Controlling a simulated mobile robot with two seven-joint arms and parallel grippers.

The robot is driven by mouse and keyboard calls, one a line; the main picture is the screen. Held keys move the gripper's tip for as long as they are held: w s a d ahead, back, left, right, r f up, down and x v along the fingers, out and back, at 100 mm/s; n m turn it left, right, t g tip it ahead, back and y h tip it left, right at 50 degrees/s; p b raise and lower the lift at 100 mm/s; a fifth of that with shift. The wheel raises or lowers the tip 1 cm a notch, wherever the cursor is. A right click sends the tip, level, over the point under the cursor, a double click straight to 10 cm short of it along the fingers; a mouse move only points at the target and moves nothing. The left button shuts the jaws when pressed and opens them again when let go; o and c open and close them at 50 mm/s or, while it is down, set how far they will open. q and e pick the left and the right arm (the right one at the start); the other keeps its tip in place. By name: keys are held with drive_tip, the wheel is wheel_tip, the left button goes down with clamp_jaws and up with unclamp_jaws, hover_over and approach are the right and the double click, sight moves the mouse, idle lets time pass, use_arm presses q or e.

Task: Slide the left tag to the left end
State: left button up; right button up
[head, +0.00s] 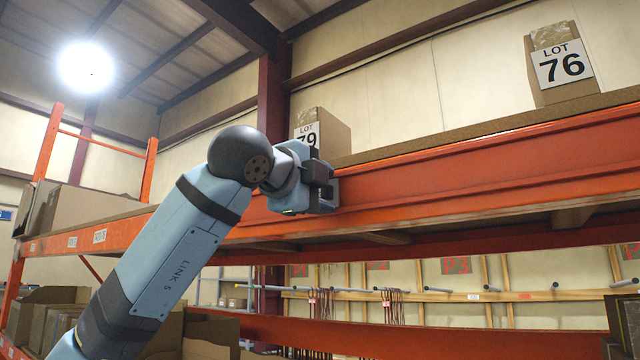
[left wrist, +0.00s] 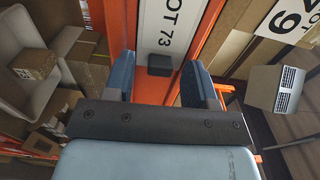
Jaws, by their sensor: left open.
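A white tag reading LOT 73 (left wrist: 156,28) lies along the orange beam (left wrist: 205,50) in the left wrist view. A small dark block (left wrist: 160,65) sits on it, between my left gripper's fingers. My left gripper (left wrist: 159,82) is open, with one blue-grey finger on each side of the block; I cannot tell whether either touches it. In the head view the left gripper (head: 325,188) is at the face of the upper orange beam (head: 460,178), and it mostly hides the tag there. My right gripper is not in view.
On the shelf stand a box marked 79 (head: 334,134), just above the gripper, and a box marked LOT 76 (head: 550,95) at the right. Small white labels (head: 99,236) show on the beam's left part. Cartons (head: 95,200) fill the left bay. The beam's right part is bare.

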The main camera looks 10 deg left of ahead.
use_arm(q)
clamp_jaws()
drive_tip(key=w+a+b, duration=0.1)
drive_tip(key=a, duration=0.3)
drive_tip(key=w+a+b, duration=0.1)
drive_tip(key=w+a, duration=0.1)
drive_tip(key=a, duration=0.2)
drive_tip(key=w+a+b, duration=0.1)
drive_tip(key=w+a, duration=0.1)
drive_tip(key=a, duration=0.2)
drive_tip(key=shift+a+b, duration=0.25)
drive_tip(key=shift+b, duration=0.05)
drive_tip(key=shift+w+a, duration=0.15)
drive_tip(key=shift+a, duration=0.1)
unclamp_jaws()
